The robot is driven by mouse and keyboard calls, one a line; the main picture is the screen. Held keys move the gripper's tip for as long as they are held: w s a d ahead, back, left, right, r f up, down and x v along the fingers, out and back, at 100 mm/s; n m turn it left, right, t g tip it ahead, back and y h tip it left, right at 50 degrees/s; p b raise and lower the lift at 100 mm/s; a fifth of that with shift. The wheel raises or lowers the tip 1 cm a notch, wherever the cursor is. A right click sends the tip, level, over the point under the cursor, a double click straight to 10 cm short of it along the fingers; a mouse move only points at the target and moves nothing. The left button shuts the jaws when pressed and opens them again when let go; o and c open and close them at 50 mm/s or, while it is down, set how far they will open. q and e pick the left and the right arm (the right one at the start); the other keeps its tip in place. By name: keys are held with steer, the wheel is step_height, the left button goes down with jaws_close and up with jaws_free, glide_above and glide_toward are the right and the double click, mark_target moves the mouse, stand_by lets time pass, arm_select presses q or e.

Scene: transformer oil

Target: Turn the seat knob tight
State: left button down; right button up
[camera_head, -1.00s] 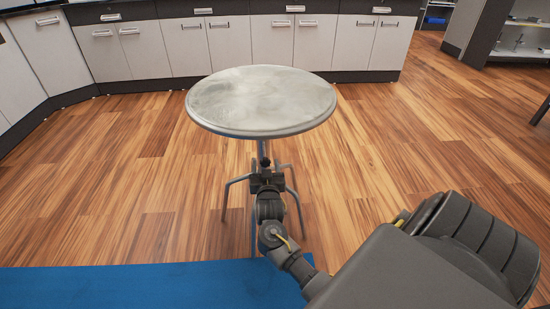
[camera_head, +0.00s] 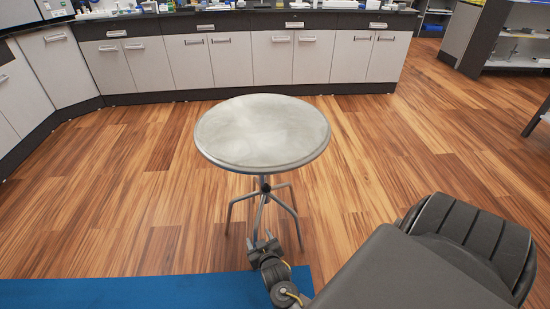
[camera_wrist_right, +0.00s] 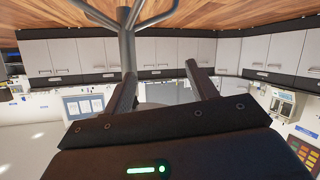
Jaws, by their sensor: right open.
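A round stool with a grey-white seat (camera_head: 263,132) stands on the wooden floor in the head view. A small dark seat knob (camera_head: 265,187) sits on the post just under the seat. My right gripper (camera_head: 263,239) is low in front of the stool's legs, below the knob and apart from it. In the right wrist view its two fingers (camera_wrist_right: 163,82) are open with nothing between them. That view is upside down and shows the stool's metal post (camera_wrist_right: 127,45) beside the left finger; I cannot make out the knob there. My left gripper is out of view.
A blue mat (camera_head: 130,292) lies on the floor at the front left. White cabinets (camera_head: 190,58) with a cluttered counter run along the back. A shelf unit (camera_head: 515,45) stands at the back right. The floor around the stool is clear.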

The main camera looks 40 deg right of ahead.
steer(key=s+a+f+n+g+y+p, duration=0.1)
steer(key=s+a+f+g+p, duration=0.1)
steer(key=s, duration=0.4)
steer(key=s+a+f+n+g+y+p, duration=0.1)
steer(key=s+a+f+g+y+p, duration=0.1)
steer(key=s+f+p, duration=0.3)
steer(key=shift+s+n+p, duration=0.4)
steer(key=shift+s+p, duration=0.45)
steer(key=shift+p, duration=0.25)
